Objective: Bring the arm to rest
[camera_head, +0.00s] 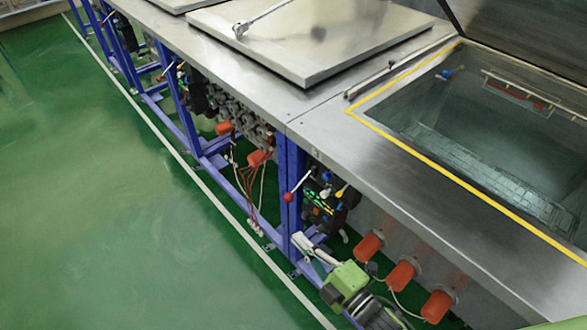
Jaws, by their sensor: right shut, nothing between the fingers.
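My right gripper (301,241) is low in the head view, pale fingers pointing up and left. It is shut and empty. Behind it the green and black links of my arm run to the bottom edge. In the picture the fingers lie just below a blue frame leg and a red-knobbed lever (288,197); I cannot tell the exact gap. My left gripper is not in view.
A steel bench (320,125) runs diagonally, with a closed lid (310,35) and an open tank (480,150) edged in yellow. Orange-red cylinders (402,273) stick out below its front. Green floor (110,210) at left is clear.

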